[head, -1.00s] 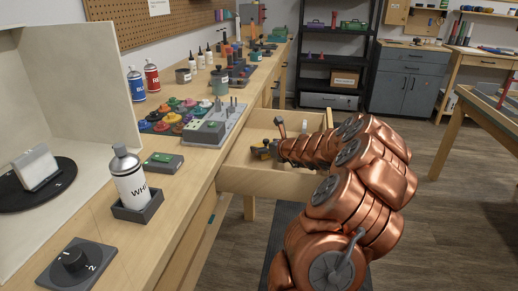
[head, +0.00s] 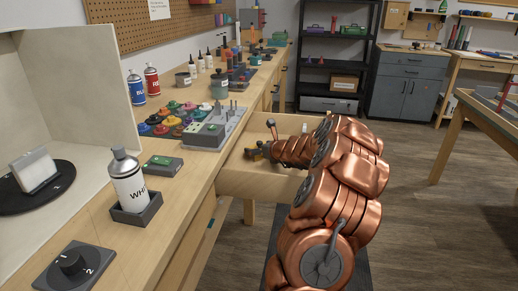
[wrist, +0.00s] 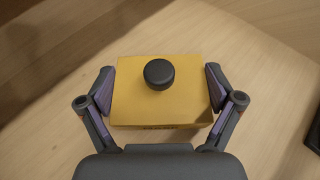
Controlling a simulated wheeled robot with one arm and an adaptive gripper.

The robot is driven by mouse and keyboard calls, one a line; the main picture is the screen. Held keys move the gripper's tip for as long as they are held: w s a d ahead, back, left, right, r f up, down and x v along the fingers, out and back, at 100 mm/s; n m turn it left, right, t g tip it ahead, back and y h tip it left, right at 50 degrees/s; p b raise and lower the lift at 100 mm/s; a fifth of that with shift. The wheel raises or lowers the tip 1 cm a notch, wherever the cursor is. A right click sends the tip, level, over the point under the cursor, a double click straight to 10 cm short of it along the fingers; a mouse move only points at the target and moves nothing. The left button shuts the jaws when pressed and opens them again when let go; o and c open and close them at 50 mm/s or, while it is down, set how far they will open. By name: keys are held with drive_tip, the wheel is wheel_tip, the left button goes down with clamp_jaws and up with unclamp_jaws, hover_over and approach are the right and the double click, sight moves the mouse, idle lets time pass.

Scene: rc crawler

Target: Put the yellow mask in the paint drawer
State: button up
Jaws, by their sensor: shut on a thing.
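The yellow mask (wrist: 160,100) shows in the wrist view as a yellow block-like piece with a round black knob on top. My gripper (wrist: 160,92) has a finger on each side of it and is shut on it. In the head view my gripper (head: 257,152) is inside an open wooden drawer (head: 262,184) that sticks out from the workbench. The mask is too small and too hidden by my gripper to make out there. In the wrist view pale wood lies beneath the mask; I cannot tell whether the mask touches it.
The workbench holds a white spray can (head: 127,180) in a grey holder, a small green-topped box (head: 162,165), coloured pots and a grey rack. A dark object (wrist: 313,135) shows at the wrist view's right edge. My arm covers the drawer's right side.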

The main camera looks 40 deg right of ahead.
drive_tip(key=o, duration=0.7)
drive_tip(key=shift+r, duration=0.1)
drive_tip(key=p+v, duration=0.1)
drive_tip(key=v, duration=1.1)
drive_tip(key=shift+p, duration=0.35)
drive_tip(key=shift+r, duration=0.1)
